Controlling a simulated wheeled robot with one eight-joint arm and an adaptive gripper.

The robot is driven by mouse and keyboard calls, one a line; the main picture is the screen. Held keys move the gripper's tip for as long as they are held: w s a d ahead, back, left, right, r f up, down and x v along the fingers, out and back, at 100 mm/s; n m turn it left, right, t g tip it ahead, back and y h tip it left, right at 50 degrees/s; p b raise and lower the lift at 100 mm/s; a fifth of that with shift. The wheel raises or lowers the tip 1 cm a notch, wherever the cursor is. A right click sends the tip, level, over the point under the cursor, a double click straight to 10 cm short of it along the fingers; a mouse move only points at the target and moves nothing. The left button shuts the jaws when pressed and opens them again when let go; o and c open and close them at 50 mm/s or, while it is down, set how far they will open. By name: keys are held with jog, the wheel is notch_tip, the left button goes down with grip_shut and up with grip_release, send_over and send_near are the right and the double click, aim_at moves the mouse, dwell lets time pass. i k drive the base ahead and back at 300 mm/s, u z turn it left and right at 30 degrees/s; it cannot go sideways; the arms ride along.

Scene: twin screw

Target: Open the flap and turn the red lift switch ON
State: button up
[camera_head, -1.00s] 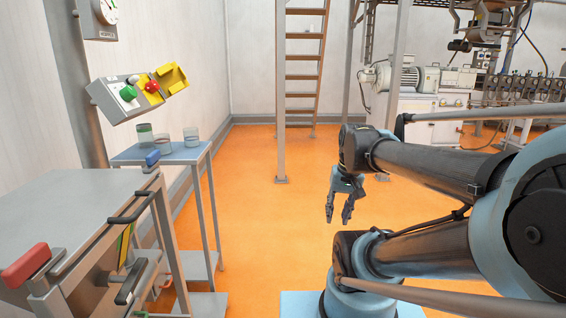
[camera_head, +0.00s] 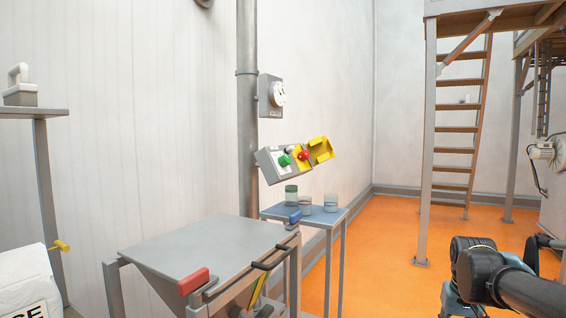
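A grey control box (camera_head: 270,165) is mounted at an angle by the wall, left of the picture's middle. It has a green knob (camera_head: 284,160) and a red knob (camera_head: 303,154), the red one on a yellow plate. A yellow flap (camera_head: 321,149) stands swung out at the right of the red knob, so the knob is uncovered. The knob's setting is too small to read. My gripper (camera_head: 452,301) is at the lower right, far from the box; its fingers are cut off by the bottom edge.
A small blue-topped table (camera_head: 335,215) with jars (camera_head: 304,204) stands below the box. A grey bench (camera_head: 200,250) with a red handle (camera_head: 193,281) is in front. Orange floor (camera_head: 385,255) is clear between the table and my arm. A ladder (camera_head: 460,130) stands behind.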

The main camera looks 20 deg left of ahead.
aim_at(303, 154)
jog(key=u, duration=0.95)
